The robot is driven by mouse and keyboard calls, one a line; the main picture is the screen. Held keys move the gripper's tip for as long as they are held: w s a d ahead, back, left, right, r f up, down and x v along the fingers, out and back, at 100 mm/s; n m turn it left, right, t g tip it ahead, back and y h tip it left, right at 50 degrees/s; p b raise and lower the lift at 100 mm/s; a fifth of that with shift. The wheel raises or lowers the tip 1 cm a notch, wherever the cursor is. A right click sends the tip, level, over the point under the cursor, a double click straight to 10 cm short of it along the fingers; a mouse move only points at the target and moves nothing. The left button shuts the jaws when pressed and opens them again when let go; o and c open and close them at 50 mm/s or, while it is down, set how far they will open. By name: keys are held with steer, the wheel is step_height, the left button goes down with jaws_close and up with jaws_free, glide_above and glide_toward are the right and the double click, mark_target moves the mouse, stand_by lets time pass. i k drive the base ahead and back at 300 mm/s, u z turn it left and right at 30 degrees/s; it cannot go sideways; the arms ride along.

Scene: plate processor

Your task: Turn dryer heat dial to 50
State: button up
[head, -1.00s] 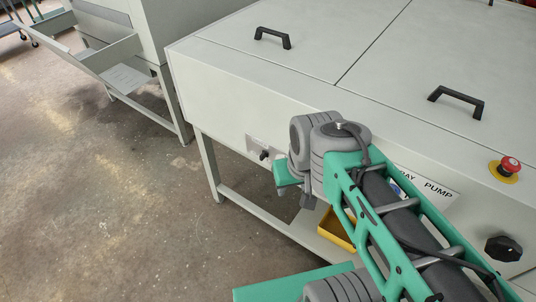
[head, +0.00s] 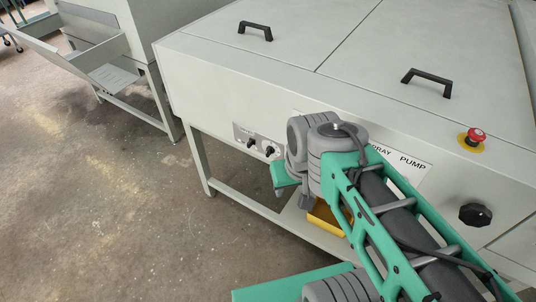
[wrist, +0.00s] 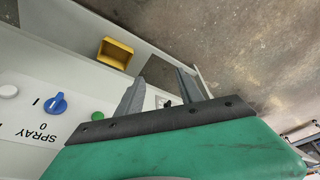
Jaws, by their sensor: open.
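A small grey panel (head: 258,143) on the front of the pale machine carries two black dials. The left dial (head: 251,142) and the right dial (head: 269,150) both show in the head view. The labels are too small to read, so I cannot tell which is the heat dial or its setting. In the wrist view, my gripper (wrist: 160,76) is open, its two grey fingers apart and empty. Part of a pale panel with a dark knob (wrist: 166,103) shows between the fingers, beyond them.
A black knob (head: 475,214), a red emergency button (head: 475,136) and a "SPRAY PUMP" label (head: 400,158) are on the machine to the right. A blue switch (wrist: 56,104) and a yellow bin (wrist: 116,53) show in the wrist view. Open floor lies at left.

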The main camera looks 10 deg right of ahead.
mark_target(269, 150)
steer(key=z, duration=0.1)
steer(key=k, duration=1)
steer(key=u, duration=1.4)
steer(key=i, duration=1.5)
steer(key=z, duration=0.6)
